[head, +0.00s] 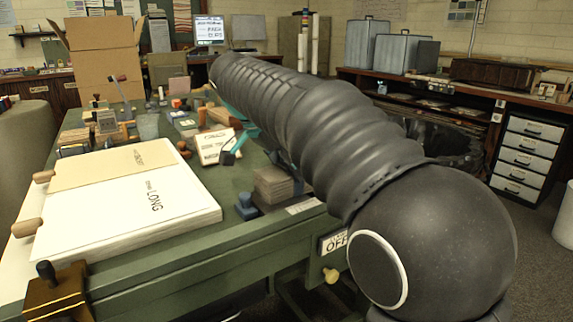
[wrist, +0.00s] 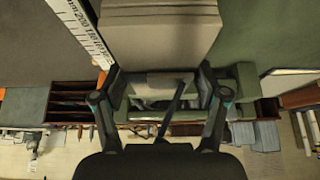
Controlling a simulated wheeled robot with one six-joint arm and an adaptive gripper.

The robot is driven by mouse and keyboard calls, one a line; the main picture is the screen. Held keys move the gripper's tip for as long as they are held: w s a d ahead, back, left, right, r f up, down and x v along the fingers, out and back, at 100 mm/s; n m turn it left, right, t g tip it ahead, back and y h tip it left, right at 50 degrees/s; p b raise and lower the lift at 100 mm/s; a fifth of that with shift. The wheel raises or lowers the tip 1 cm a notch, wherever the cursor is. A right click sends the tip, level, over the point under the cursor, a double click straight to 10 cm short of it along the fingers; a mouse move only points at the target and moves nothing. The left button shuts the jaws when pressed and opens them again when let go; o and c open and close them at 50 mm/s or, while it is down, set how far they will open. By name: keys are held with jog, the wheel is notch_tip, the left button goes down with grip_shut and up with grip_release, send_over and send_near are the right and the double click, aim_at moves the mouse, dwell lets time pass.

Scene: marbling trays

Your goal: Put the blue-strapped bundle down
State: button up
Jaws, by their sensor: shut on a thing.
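The bundle, a grey-brown layered stack (head: 273,186), is near the front edge of the green table in the head view. It fills the top middle of the wrist view (wrist: 160,28). My gripper (wrist: 158,72) is shut on it, with one dark finger at each side of its near end. In the head view my arm hides most of the gripper. Dark blue shows beside the stack's top, but I cannot tell strap from finger. I cannot tell whether the bundle's underside touches the table (head: 200,252).
A small blue stamp-like block (head: 246,207) stands just left of the bundle. A white board (head: 150,205) with wooden handles covers the table's left front. A ruler (wrist: 82,32) shows in the wrist view.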

jog(key=o, duration=1.4)
jog(key=shift+o, duration=0.2)
jog(key=shift+r, duration=0.2)
jog(key=p+v, duration=0.2)
jog(key=v, duration=1)
jog(key=shift+r, duration=0.35)
